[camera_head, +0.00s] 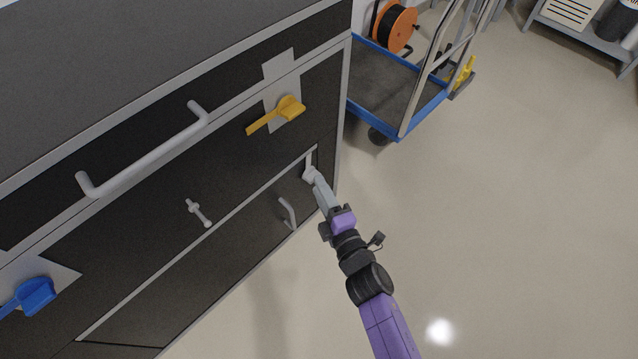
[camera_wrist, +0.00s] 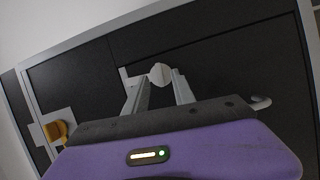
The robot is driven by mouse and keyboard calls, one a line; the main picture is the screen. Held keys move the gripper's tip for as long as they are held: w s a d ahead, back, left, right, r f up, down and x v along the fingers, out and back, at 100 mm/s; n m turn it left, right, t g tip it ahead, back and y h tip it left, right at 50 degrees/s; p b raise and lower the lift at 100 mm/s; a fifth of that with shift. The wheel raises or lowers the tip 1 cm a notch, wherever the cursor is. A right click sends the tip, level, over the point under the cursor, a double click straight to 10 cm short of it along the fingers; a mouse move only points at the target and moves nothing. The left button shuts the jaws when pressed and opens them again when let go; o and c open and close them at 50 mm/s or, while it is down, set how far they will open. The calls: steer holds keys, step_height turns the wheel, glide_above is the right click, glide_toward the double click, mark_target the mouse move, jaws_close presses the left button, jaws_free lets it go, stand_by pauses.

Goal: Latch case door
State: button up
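The case front is dark panels in grey frames. A lower panel (camera_head: 215,262) has a pale grey bar handle (camera_head: 289,213); the handle's end also shows at the right of the wrist view (camera_wrist: 261,103). My gripper (camera_head: 313,178) is at the upper right corner of this panel. In the wrist view its two fingers (camera_wrist: 160,86) stand apart, with a round pale knob (camera_wrist: 160,74) between or just beyond their tips. I cannot tell whether they touch it. A yellow lever latch (camera_head: 288,108) sits above on a grey plate; it is at the left in the wrist view (camera_wrist: 57,130).
A blue lever latch (camera_head: 36,295) is at the left, a small grey T-handle (camera_head: 199,213) mid-front, and a long bar handle (camera_head: 145,155) above. A blue-edged cart (camera_head: 425,112) with an orange reel (camera_head: 396,27) stands behind right.

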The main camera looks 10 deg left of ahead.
steer(key=shift+x, duration=1)
jaws_close()
stand_by(0.8)
